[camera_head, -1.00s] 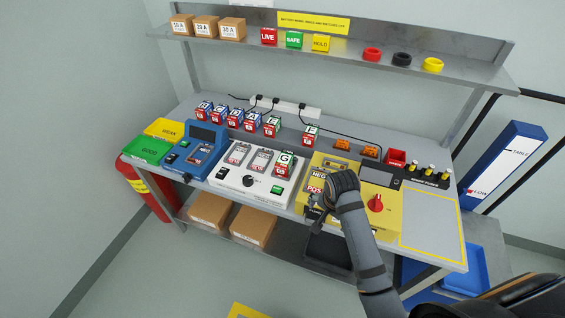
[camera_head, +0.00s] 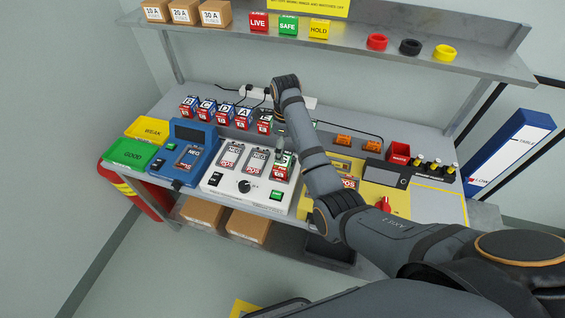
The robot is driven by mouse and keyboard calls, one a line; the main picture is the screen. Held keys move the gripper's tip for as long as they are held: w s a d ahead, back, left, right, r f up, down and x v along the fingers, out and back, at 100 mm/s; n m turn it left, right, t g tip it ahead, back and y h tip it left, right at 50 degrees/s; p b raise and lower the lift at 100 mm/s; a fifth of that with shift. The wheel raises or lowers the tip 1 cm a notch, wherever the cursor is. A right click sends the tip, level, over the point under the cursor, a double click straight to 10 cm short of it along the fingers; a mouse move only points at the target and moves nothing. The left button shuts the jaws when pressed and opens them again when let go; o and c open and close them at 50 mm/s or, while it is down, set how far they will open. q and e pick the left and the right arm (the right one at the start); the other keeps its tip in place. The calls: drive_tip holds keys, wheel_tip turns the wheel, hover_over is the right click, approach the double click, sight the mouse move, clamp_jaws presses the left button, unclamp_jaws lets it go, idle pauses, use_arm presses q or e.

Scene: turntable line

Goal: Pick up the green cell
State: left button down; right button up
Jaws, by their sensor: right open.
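A cell with a green-and-white top and a red lower part (camera_head: 283,172) stands in the right bay of the white charger (camera_head: 226,184). My right gripper (camera_head: 281,148) points down just above this cell, small and partly covered by its arm. It is open, and I cannot tell whether its fingers touch or straddle the cell. My left gripper is out of view.
Blue-topped cells (camera_head: 207,109) stand in the back row. A blue tester (camera_head: 187,158) and green (camera_head: 133,153) and yellow (camera_head: 147,128) trays are at left. The yellow tester (camera_head: 371,193) is partly behind my arm. The shelf (camera_head: 350,45) overhangs the back.

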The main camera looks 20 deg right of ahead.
sight(283, 165)
wheel_tip(283, 165, down, 3)
drive_tip(key=shift+w+r, duration=0.15)
drive_tip(key=shift+w+f, duration=0.25)
drive_tip(key=shift+f, duration=0.1)
drive_tip(key=shift+s+a+f+p, duration=0.1)
drive_tip(key=shift+a+f+p, duration=0.05)
drive_tip(key=shift+f+p, duration=0.35)
drive_tip(key=shift+a+f+p, duration=0.15)
drive_tip(key=shift+f+p, duration=0.2)
drive_tip(key=shift+f, duration=0.25)
wheel_tip(283, 165, down, 2)
drive_tip(key=shift+f, duration=0.5)
drive_tip(key=shift+r, duration=0.1)
drive_tip(key=c, duration=1.4)
drive_tip(key=shift+c, duration=1.1)
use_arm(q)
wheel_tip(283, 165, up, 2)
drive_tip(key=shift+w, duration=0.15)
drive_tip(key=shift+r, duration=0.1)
use_arm(e)
drive_tip(key=shift+r, duration=0.15)
